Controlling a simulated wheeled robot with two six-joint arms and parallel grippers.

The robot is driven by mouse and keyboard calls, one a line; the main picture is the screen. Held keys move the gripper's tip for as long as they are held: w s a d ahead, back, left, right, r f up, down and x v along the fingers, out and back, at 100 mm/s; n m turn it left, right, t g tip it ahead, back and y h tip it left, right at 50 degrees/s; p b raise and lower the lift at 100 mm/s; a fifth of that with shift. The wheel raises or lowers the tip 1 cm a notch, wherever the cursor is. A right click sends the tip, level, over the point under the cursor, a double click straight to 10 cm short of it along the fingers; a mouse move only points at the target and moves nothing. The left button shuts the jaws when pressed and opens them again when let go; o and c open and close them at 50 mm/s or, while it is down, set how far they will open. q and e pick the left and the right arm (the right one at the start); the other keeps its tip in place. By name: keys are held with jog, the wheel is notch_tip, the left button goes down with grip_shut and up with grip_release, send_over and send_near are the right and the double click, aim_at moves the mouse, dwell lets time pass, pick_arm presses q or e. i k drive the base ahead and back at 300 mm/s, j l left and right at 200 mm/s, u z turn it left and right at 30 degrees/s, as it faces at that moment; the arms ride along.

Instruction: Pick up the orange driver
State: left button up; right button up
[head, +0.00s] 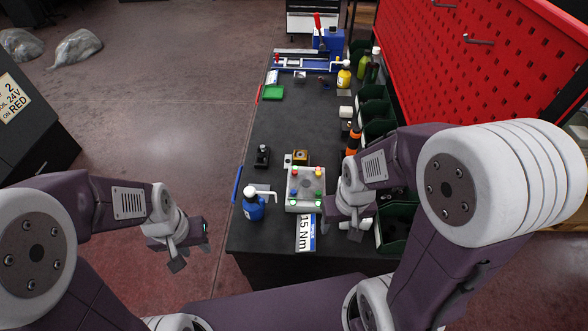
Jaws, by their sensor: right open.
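An orange and black upright item (353,138), which may be the orange driver, stands on the right side of the dark table, just behind my right arm. Its lower part is hidden by that arm. My left gripper (178,260) hangs off the table's left side, over the floor. No object shows in it, and its jaw gap is unclear.
Green bins (372,112) line the right edge below a red pegboard (490,50). The table's middle left (275,125) is clear.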

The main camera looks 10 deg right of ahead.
aim_at(355, 136)
jog(key=k+l+z, duration=0.2)
jog(key=l, duration=0.45)
jog(key=k+l+z, duration=0.15)
jog(key=l, duration=0.55)
jog(key=l+z, duration=0.2)
jog(key=l, duration=0.45)
